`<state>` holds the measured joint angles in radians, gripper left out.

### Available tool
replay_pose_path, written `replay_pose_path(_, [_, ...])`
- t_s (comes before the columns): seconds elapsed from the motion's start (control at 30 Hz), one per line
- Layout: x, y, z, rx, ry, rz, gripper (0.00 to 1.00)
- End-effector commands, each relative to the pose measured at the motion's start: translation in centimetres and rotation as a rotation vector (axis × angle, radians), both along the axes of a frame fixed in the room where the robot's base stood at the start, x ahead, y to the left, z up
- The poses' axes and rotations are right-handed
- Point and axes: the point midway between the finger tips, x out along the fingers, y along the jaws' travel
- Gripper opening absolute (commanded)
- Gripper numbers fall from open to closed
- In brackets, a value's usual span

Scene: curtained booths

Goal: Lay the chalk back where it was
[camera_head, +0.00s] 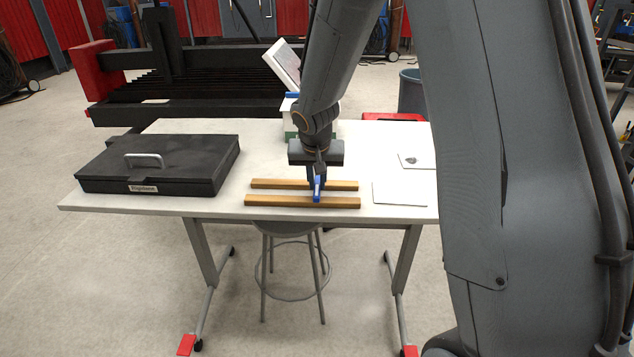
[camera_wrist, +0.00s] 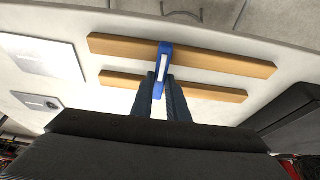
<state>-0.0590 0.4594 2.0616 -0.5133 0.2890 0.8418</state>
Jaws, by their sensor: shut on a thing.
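A blue stick with a white strip, taken as the chalk (camera_head: 317,192), is between the fingers of my gripper (camera_head: 316,180). My gripper is shut on it and points down over the table. In the wrist view the chalk (camera_wrist: 163,61) lies crosswise over two parallel wooden rails, the front rail (camera_head: 280,201) and the back rail (camera_head: 280,184). The rails also show in the wrist view (camera_wrist: 215,62) (camera_wrist: 205,91). I cannot tell whether the chalk rests on the rails or hovers just above them. The fingers (camera_wrist: 160,92) hide part of it.
A black lidded case (camera_head: 190,165) with a handle stands on the left of the white table (camera_head: 150,205). Two flat pale sheets or plates (camera_head: 400,194) (camera_head: 418,161) lie at the right. A white and green box (camera_head: 290,125) stands behind my arm. A stool (camera_head: 287,228) is under the table.

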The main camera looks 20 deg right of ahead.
Motion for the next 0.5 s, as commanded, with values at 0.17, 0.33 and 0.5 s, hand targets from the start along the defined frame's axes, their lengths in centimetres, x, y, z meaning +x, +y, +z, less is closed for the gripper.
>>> replay_pose_path(0.17, [0.02,0.03,-0.79,0.001,-0.002,0.001,0.00])
replay_pose_path(0.33, [0.04,0.04,-0.76,0.001,-0.002,0.001,0.00])
replay_pose_path(0.5, [0.07,0.03,-1.12,0.001,-0.002,0.001,0.00])
